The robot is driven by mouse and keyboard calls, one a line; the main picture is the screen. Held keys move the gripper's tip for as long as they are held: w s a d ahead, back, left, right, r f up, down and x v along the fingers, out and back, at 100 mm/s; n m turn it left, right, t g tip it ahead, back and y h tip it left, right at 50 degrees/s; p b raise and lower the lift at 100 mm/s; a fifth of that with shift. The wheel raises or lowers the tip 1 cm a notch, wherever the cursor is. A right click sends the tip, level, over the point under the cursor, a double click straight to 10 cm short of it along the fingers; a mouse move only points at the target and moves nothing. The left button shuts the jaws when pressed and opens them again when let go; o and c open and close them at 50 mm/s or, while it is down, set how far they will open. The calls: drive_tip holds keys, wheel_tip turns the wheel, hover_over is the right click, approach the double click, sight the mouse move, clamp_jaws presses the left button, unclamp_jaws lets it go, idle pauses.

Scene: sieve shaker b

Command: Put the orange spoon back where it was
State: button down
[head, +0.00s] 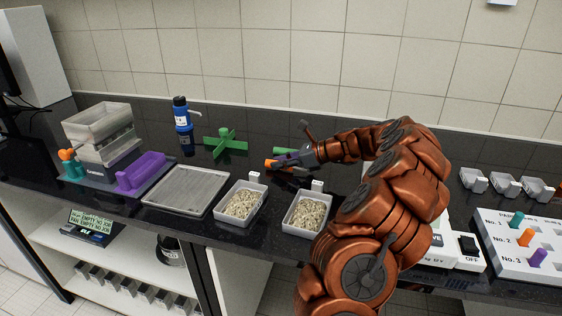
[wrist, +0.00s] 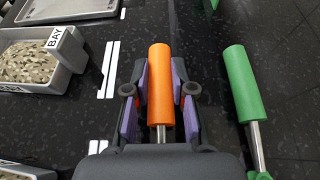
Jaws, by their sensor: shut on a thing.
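The orange spoon shows as an orange handle (wrist: 159,75) with a thin metal shaft in the wrist view. Its handle also shows in the head view (head: 271,164), over the dark counter behind the trays. My gripper (wrist: 160,92) is shut on it, with purple-padded fingers on both sides of the handle; it also shows in the head view (head: 285,160). The spoon's bowl is hidden under my gripper. I cannot tell if the spoon touches the counter. A green-handled spoon (wrist: 243,84) lies to the right in the wrist view, apart from my gripper; its handle also shows in the head view (head: 283,151).
Two grain-filled trays (head: 263,212) (head: 325,219) stand at the counter's front. White strips (wrist: 108,70) mark the counter beside my gripper. A metal pan (head: 187,190), green cross-shaped piece (head: 226,142) and blue bottle (head: 182,118) stand left. A numbered peg board (head: 510,250) is right.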

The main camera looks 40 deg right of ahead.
drive_tip(key=shift+f, duration=0.25)
drive_tip(key=c, duration=0.9)
unclamp_jaws()
wheel_tip(320, 180, up, 5)
hover_over(316, 173)
drive_tip(key=shift+s, duration=0.1)
